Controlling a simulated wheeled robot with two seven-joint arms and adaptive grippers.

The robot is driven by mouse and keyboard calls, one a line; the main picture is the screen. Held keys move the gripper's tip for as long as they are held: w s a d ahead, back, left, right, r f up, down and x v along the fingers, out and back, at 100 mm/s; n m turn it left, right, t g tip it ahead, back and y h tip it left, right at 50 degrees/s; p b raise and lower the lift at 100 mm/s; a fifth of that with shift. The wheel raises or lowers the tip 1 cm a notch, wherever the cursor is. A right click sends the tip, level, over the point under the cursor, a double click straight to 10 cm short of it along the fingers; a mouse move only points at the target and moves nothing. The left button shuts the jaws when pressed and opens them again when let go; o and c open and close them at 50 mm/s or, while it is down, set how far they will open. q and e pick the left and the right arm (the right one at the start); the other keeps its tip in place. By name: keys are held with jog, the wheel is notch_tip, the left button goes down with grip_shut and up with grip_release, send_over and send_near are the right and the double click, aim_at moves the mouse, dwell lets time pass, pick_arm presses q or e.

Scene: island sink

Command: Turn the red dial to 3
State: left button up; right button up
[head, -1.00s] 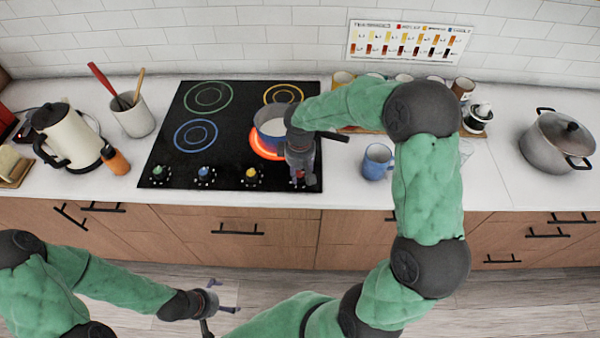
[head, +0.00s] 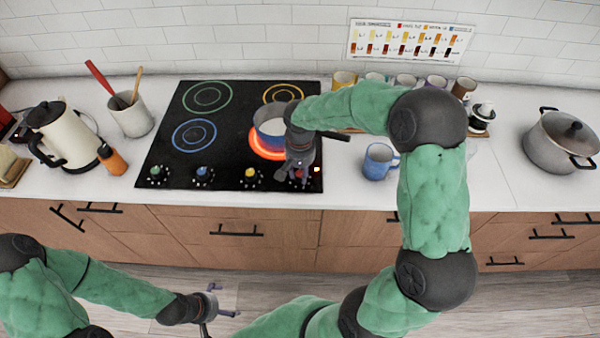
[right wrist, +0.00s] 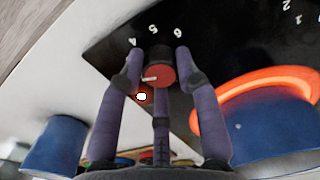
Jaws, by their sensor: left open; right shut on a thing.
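The red dial (right wrist: 162,72) shows in the right wrist view, with a white pointer line directed to the left of that picture. White figures 4, 5 and 6 show beyond it, and 1 and 2 show further right; I cannot see a 3. My right gripper (right wrist: 157,62) is shut on the dial, its fingers around the sides. In the head view my right gripper (head: 299,178) covers most of the dial at the front right corner of the black cooktop (head: 240,140). My left gripper (head: 222,301) is open and empty, low in front of the cabinets.
A blue pot (head: 270,118) stands on the glowing red burner (head: 262,149), close behind my right gripper. A small light (head: 317,169) glows beside the dial. A blue mug (head: 378,161) stands right of the cooktop. Green, blue and yellow dials (head: 251,173) line the front edge leftward.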

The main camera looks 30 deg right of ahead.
aim_at(300, 174)
jog(key=shift+m, duration=0.6)
jog(key=o, duration=1.2)
jog(key=shift+c, duration=0.2)
jog(key=shift+r, duration=0.1)
notch_tip(300, 174, up, 12)
jog(key=shift+f, duration=0.2)
